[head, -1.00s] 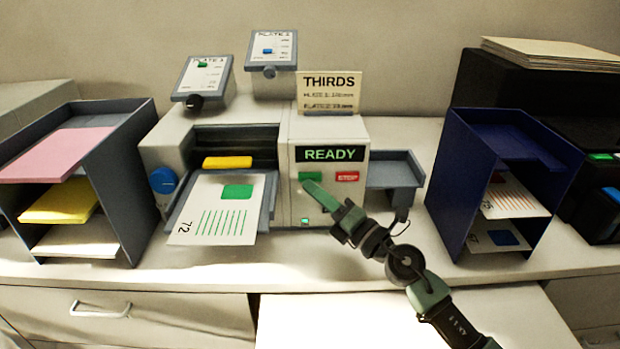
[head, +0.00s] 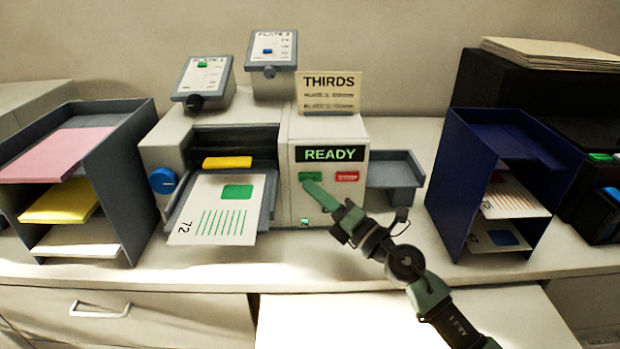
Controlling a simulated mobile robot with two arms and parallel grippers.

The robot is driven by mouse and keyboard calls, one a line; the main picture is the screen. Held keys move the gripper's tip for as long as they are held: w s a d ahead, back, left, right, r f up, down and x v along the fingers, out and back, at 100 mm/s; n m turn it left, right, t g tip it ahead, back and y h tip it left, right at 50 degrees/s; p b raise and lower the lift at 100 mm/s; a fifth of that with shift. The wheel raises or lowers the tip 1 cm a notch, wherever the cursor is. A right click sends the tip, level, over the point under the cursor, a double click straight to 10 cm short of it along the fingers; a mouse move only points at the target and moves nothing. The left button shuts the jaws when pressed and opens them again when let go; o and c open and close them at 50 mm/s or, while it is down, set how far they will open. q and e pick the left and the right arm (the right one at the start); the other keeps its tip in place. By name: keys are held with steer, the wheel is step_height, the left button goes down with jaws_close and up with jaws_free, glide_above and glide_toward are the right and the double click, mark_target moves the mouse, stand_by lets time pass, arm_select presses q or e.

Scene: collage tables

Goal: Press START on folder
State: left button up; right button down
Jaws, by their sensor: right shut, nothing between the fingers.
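The folder (head: 326,213) is a pale grey machine in the middle of the counter. Its display (head: 330,154) reads READY in green. Below it are the green START button (head: 309,176) at the left and the red STOP button (head: 346,176) at the right. My right gripper (head: 312,186) is shut and empty, its green fingertips at the lower edge of the green button and covering part of it. I cannot tell whether they touch it. A printed sheet (head: 220,207) marked 72 lies in the feed tray at the folder's left. My left gripper is not in view.
A grey sorter (head: 139,160) with pink, yellow and white paper stands at the left. A navy sorter (head: 452,190) with printed sheets stands at the right. A THIRDS card (head: 328,90) stands on the folder. A small grey output tray (head: 393,172) is at its right side.

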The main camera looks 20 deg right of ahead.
steer(key=shift+w, duration=0.1)
steer(key=shift+w+d, duration=0.1)
steer(key=shift+w, duration=0.2)
